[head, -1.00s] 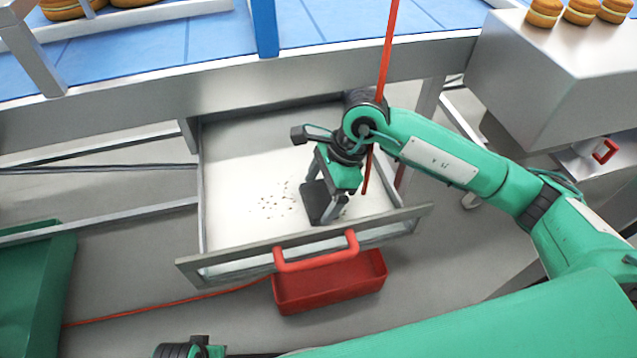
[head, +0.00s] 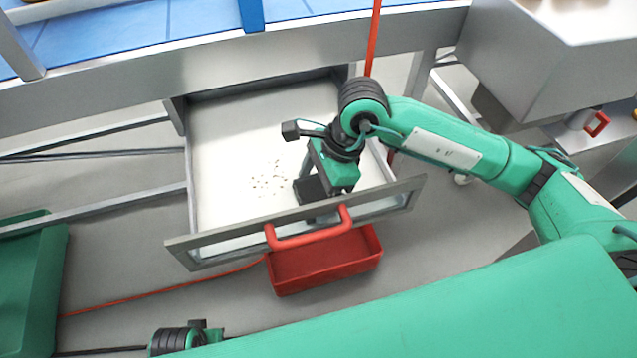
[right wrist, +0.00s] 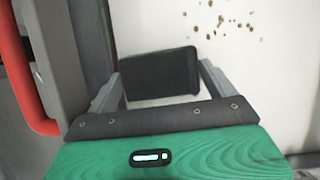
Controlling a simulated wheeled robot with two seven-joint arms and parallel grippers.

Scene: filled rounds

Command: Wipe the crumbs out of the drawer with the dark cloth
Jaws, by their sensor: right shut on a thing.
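The drawer (head: 225,140) is pulled out below the bench, with a white floor and a red handle (head: 310,229). Brown crumbs (head: 268,181) lie scattered on its floor left of my right gripper (head: 318,203). That gripper is inside the drawer near the front panel, shut on the dark cloth (head: 308,190), which looks like a flat dark pad. In the right wrist view the cloth (right wrist: 160,73) sits between the fingers, low over or on the floor; contact is unclear. Crumbs (right wrist: 225,27) show beyond it to the right. My left gripper's fingers are out of view.
A red bin (head: 325,262) stands below the drawer front. A green container (head: 30,280) is at the left. A red cord (head: 373,40) hangs close to my right arm. A metal box (head: 545,70) stands at the right. The drawer's left half is open space.

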